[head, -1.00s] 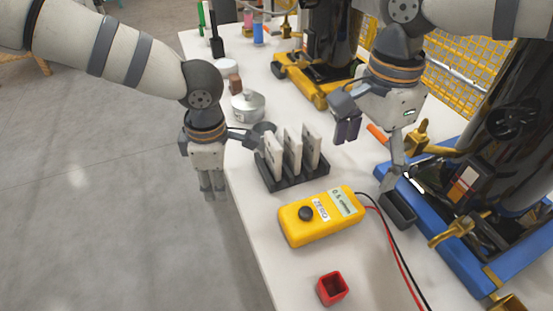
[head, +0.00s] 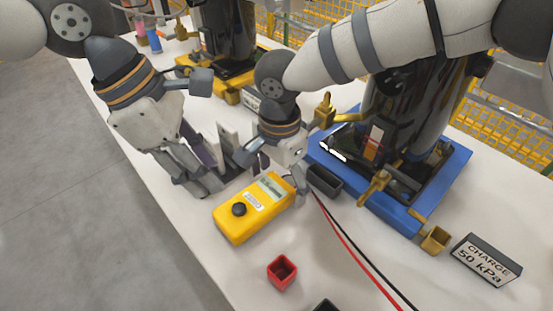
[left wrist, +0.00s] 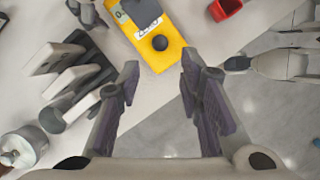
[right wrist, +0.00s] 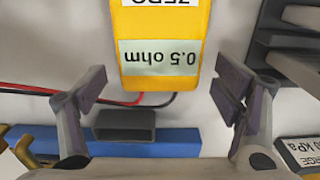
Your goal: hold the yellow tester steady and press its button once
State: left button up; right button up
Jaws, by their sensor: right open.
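The yellow tester (head: 232,222) lies on the white table, with a dark round button (head: 239,209) and a display reading 0.5 ohm (right wrist: 160,57). My left gripper (head: 205,183) is open above the table's edge, beside the tester's upper left. In the left wrist view the tester (left wrist: 172,50) lies ahead of the open fingers, its button (left wrist: 160,43) towards me. My right gripper (head: 279,172) is open at the tester's display end. In the right wrist view the tester (right wrist: 192,20) lies ahead of the spread fingers. Neither gripper visibly grips it.
A dark rack with upright plates (left wrist: 68,80) stands beside my left gripper. A black holder (head: 324,181) and a blue base (head: 425,205) lie to the right. Red and black leads run from the tester. A red cup (head: 282,273) stands in front. A sign (head: 486,260) reads CHARGE 50 kPa.

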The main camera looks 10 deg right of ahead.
jog(key=shift+f, duration=0.5)
jog(key=c, duration=1.5)
pick_arm(q)
grip_shut()
